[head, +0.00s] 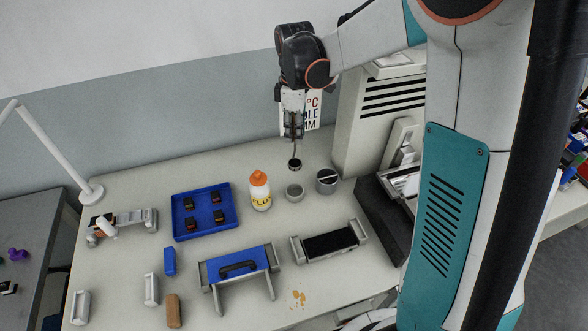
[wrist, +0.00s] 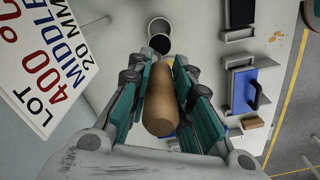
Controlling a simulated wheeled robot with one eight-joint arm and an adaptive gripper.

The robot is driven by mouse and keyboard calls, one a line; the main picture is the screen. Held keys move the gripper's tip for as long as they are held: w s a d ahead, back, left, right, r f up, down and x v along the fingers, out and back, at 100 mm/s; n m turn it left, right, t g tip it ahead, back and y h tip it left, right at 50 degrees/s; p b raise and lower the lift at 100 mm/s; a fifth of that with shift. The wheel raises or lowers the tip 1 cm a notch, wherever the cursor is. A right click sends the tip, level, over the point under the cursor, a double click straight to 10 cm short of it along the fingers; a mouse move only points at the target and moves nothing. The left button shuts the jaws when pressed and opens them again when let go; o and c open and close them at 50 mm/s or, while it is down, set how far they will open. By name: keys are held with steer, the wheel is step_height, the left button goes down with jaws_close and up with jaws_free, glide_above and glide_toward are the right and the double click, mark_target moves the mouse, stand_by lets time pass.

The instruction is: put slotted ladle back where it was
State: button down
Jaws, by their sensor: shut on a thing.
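My gripper (head: 293,128) is shut on the slotted ladle and holds it in the air above the back of the bench. In the wrist view, its brown handle (wrist: 160,98) lies between my gripper's fingers (wrist: 160,72). In the head view, the ladle's thin shaft hangs down to a small dark bowl (head: 295,164). This bowl appears just above and behind a small grey cup (head: 294,192) in the picture. A wider grey pot (head: 327,181) with a bar across its top stands to the right of the cup. The exact gap between ladle and cup cannot be told.
An orange-capped flux bottle (head: 260,191) stands left of the cup. A blue tray (head: 202,213) with dark blocks lies farther left. A printed sign (head: 314,109) is behind my gripper, and a vented grey machine (head: 378,115) stands to the right.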

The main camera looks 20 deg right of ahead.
mark_target(295, 163)
step_height(295, 163, down, 13)
steer(key=b, duration=0.2)
steer(key=shift+f+b, duration=0.2)
steer(key=shift+b, duration=0.1)
steer(key=shift+f, duration=0.15)
steer(key=c, duration=1.4)
jaws_free()
steer(key=shift+c, duration=0.2)
